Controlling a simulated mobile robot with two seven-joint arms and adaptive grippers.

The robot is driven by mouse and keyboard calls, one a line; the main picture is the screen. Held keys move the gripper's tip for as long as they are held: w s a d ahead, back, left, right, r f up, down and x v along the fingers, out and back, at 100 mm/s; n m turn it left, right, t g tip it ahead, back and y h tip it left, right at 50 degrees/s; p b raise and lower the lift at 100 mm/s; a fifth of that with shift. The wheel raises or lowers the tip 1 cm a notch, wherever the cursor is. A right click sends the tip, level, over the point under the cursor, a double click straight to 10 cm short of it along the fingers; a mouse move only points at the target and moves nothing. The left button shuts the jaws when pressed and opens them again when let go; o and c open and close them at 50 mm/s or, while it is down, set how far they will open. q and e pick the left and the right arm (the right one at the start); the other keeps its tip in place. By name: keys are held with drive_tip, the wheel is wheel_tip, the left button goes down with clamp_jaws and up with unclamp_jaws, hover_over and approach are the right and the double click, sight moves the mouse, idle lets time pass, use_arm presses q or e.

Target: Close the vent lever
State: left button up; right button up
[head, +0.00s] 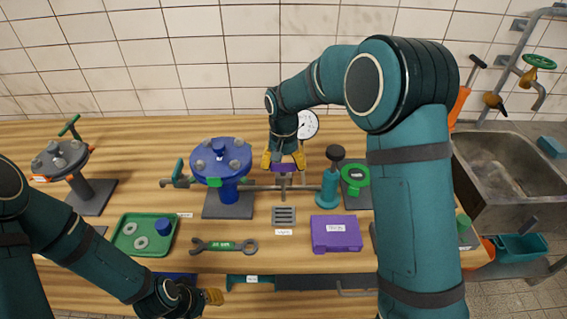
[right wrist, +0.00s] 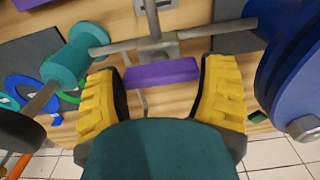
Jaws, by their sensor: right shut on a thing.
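The vent lever is a purple bar (head: 284,167) on a thin stem above the grey horizontal pipe, at the middle back of the bench. My right gripper (head: 285,160) reaches down to it from behind and is shut on it. In the right wrist view the purple bar (right wrist: 162,73) spans between the two yellow fingers of the right gripper (right wrist: 163,85). The grey pipe (right wrist: 125,46) and stem lie just beyond it. My left gripper (head: 212,297) is low at the front edge of the bench, away from the lever; its finger opening is unclear.
A blue flanged valve (head: 220,160) stands left of the lever and a teal valve body (head: 330,185) right of it. A grey grate (head: 284,215), a purple box (head: 336,233), a wrench (head: 224,246) and a green tray (head: 143,235) lie in front. A sink (head: 510,170) is at right.

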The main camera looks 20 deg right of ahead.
sight(283, 163)
drive_tip(key=o, duration=1.1)
wheel_tip(283, 163, up, 12)
